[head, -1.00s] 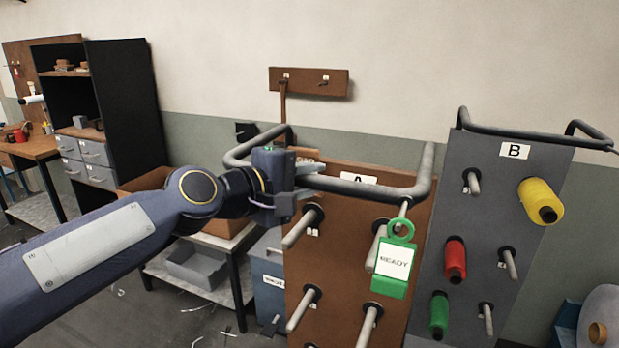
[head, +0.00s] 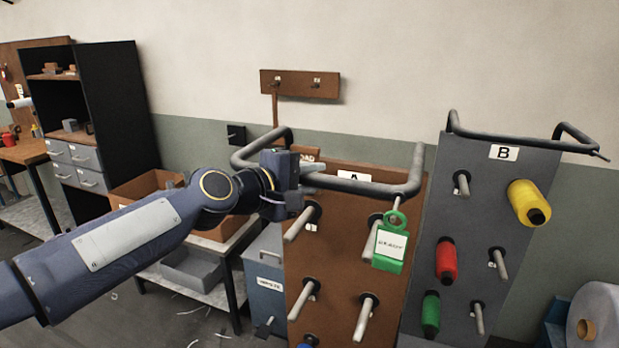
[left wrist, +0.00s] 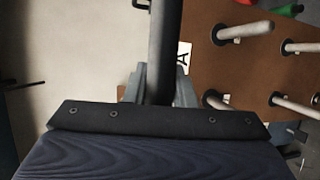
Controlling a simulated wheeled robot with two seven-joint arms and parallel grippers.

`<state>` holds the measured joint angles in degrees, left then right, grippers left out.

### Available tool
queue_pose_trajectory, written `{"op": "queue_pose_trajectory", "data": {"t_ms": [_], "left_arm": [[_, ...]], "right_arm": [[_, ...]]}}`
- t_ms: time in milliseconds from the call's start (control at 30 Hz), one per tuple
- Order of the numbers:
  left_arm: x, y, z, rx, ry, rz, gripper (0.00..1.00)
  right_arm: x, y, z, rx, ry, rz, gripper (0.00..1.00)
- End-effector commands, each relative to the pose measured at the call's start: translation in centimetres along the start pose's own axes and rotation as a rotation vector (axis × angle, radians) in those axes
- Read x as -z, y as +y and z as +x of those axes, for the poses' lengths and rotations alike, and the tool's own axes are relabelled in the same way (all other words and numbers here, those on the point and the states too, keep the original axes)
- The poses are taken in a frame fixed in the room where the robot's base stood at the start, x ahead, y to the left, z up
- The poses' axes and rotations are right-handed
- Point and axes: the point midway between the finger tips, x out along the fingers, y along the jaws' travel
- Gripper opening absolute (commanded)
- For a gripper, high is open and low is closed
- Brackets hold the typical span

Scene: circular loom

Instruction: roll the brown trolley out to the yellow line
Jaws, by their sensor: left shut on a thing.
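The brown trolley (head: 332,275) is an upright brown panel marked A with grey pegs and a grey bar handle (head: 395,187) along its top. My left gripper (head: 300,176) is shut on the left part of this handle. In the left wrist view the dark bar (left wrist: 164,50) runs between the gripper's fingers (left wrist: 158,85), with the brown panel (left wrist: 215,65) to its right. A green tag (head: 391,247) hangs at the panel's upper right. The yellow line is not in view. My right gripper is not in view.
A grey trolley (head: 488,215) marked B, holding yellow, red and green spools, stands close on the right. A low bench (head: 205,292) with bins and a blue-grey box (head: 266,280) stand close on the left. A dark shelf unit (head: 122,125) is further left. Scraps litter the floor.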

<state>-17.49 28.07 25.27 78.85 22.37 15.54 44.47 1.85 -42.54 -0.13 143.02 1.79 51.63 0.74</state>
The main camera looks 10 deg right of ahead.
Motion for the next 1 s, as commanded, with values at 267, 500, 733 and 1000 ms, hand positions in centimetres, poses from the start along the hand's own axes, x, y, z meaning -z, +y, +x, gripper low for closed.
{"op": "queue_pose_trajectory", "data": {"t_ms": [267, 500, 733, 1000], "left_arm": [[-0.1, 0.4, -0.2, -0.008, 0.001, 0.003, 0.45], [0.0, 0.2, -0.2, -0.004, 0.000, 0.002, 0.45], [0.1, -0.1, -3.0, -0.006, 0.004, 0.004, 0.45], [0.1, 0.1, -7.1, -0.007, 0.002, 0.002, 0.45]], "right_arm": [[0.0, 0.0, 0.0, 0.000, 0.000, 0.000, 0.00], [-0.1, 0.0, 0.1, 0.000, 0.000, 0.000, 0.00], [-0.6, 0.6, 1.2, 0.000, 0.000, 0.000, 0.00], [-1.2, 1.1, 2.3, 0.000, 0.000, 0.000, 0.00]]}}
